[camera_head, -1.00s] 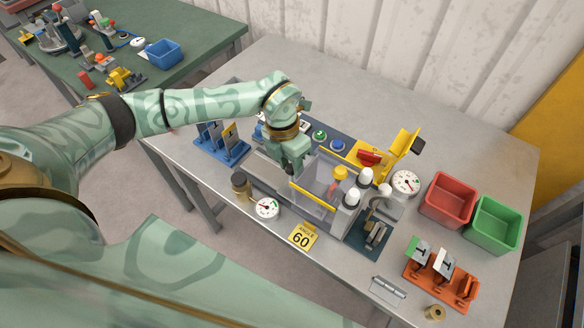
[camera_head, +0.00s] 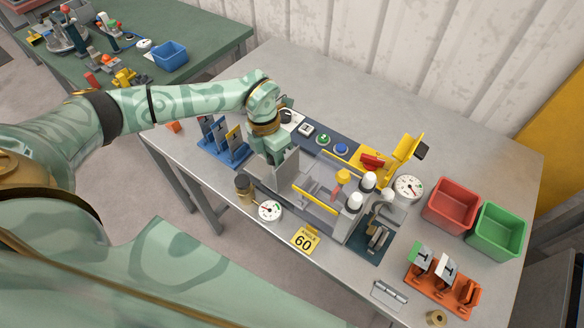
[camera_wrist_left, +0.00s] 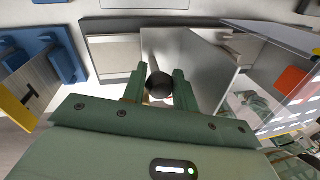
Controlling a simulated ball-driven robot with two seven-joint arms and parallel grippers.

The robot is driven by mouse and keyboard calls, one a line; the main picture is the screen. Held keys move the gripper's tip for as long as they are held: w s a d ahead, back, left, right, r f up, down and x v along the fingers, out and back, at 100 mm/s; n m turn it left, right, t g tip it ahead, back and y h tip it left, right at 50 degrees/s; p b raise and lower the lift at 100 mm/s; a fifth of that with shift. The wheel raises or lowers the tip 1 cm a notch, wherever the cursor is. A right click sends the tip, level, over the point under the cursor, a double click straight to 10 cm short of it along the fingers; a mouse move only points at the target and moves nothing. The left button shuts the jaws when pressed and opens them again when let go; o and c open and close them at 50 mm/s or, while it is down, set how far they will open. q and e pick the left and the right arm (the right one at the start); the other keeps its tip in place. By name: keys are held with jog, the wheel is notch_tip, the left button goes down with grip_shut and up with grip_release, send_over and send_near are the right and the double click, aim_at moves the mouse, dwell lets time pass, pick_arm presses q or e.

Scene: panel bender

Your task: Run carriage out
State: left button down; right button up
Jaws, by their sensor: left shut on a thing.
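My left gripper (camera_head: 272,158) is over the left part of the panel bender on the table. In the left wrist view its fingers (camera_wrist_left: 159,82) are shut on a dark round knob (camera_wrist_left: 159,86). The knob stands in front of a grey metal carriage with an upright plate (camera_head: 284,172), which also shows in the left wrist view (camera_wrist_left: 198,68). The carriage sits left of the clear guard with a yellow bar (camera_head: 314,200). The fingers hide the knob in the head view. My right gripper is not in view.
A blue rack (camera_head: 224,145) stands close left of the gripper. Green and blue buttons (camera_head: 323,140) lie behind. Red (camera_head: 452,205) and green bins (camera_head: 497,232) are at right. The table's back is clear.

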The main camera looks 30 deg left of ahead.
pick_arm(q)
jog(key=a, duration=0.4)
jog(key=w+a, duration=0.1)
jog(key=a, duration=0.1)
jog(key=shift+a, duration=0.1)
jog(key=c, duration=1.4)
grip_release()
jog(key=shift+r, duration=0.1)
jog(key=shift+a, duration=0.1)
notch_tip(320, 180, up, 16)
jog(key=w+a+p, duration=0.1)
jog(key=a, duration=0.1)
jog(key=shift+a, duration=0.4)
jog(key=shift+s, duration=0.1)
